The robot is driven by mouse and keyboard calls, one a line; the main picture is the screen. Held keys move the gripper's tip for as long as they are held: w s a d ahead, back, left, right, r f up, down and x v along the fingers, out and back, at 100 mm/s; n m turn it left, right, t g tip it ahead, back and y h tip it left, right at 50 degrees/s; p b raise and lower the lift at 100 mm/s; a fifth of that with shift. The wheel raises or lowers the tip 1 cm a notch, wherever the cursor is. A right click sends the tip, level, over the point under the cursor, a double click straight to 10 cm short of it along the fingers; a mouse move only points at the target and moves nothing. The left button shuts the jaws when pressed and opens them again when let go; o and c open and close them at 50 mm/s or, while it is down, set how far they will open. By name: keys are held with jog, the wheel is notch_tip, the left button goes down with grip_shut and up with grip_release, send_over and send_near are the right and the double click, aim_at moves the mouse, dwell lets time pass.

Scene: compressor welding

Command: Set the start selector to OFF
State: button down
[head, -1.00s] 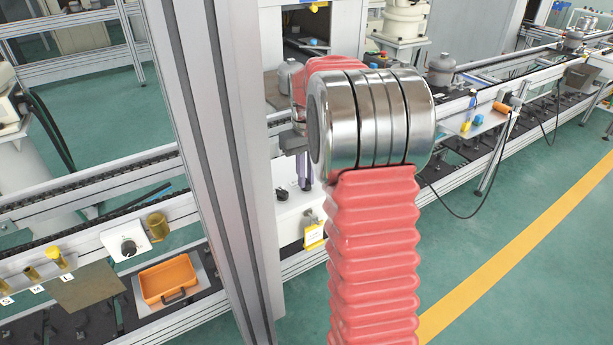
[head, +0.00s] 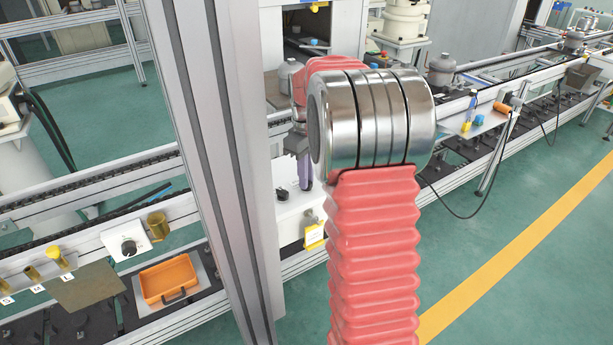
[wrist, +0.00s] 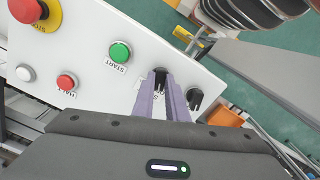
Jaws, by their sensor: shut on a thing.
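The white control panel (wrist: 95,50) fills the upper left of the wrist view. A black selector knob (wrist: 160,74) on it sits between the tips of my gripper (wrist: 161,88), whose two purple fingers are shut on it. The label beside this knob is mostly covered by the fingers, so its setting cannot be read. A second black knob (wrist: 195,98) stands just right of the fingers, apart from them. In the head view my gripper (head: 305,183) reaches down to the panel (head: 290,225), mostly behind my arm; one black knob (head: 281,195) shows to its left.
The panel also carries a green START button (wrist: 119,52), a red HALT button (wrist: 67,82), a white button (wrist: 25,73) and a red emergency stop (wrist: 27,10). A tall aluminium post (head: 215,150) stands close left of my arm. A yellow tag (head: 314,236) hangs at the panel.

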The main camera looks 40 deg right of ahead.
jog(key=c, duration=1.8)
grip_release()
jog(key=shift+o, duration=0.2)
jog(key=shift+r, duration=0.15)
notch_tip(320, 180, up, 14)
jog(key=shift+f, duration=0.25)
jog(key=shift+s, duration=0.15)
